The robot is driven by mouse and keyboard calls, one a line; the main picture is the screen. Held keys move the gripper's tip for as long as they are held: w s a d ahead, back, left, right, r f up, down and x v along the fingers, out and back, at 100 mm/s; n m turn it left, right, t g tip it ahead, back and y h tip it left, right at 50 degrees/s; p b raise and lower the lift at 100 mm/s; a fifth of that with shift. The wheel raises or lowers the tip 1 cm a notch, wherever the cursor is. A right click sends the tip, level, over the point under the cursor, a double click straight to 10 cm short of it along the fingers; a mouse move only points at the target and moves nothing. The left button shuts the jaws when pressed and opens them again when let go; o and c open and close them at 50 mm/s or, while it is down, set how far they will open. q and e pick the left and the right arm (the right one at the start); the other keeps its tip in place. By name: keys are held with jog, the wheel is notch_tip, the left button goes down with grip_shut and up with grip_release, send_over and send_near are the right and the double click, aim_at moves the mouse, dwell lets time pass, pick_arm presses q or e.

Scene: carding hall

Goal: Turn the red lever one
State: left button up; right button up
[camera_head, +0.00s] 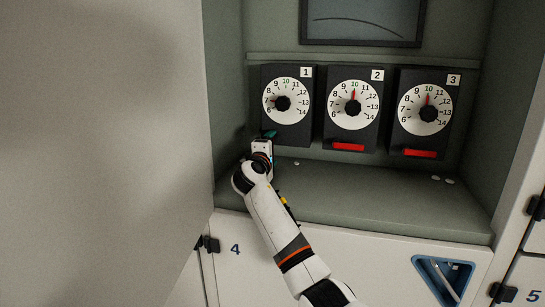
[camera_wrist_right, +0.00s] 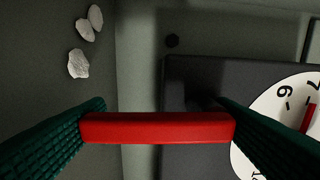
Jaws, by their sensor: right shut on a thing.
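In the head view my right gripper (camera_head: 268,138) reaches to the bottom left of the black dial box marked 1 (camera_head: 303,133). In the right wrist view its two dark green ribbed fingertips (camera_wrist_right: 157,128) are shut on the ends of a red lever (camera_wrist_right: 157,128). The arm and gripper hide this lever in the head view. The white dial 1 (camera_head: 287,116) has a black centre knob, a green 10 at the top and a red needle pointing left, near 7. The dial also shows partly in the wrist view (camera_wrist_right: 262,107). My left gripper is not in view.
Dial boxes 2 (camera_head: 330,133) and 3 (camera_head: 402,137) stand to the right, each with a red lever, (camera_head: 348,147) and (camera_head: 420,153), below. Small pale pieces (camera_head: 449,181) lie on the grey-green shelf (camera_head: 370,205). A large pale panel (camera_head: 95,150) blocks the left side.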

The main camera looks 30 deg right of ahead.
jog(key=shift+w+a+f+m, duration=0.1)
jog(key=shift+f+m, duration=0.2)
jog(key=shift+f, duration=0.25)
jog(key=o, duration=1.2)
jog(key=shift+r, duration=0.1)
jog(key=shift+o, duration=0.6)
jog(key=shift+r, duration=0.15)
jog(key=b+v, duration=0.2)
jog(key=v, duration=1)
jog(key=shift+b, duration=0.35)
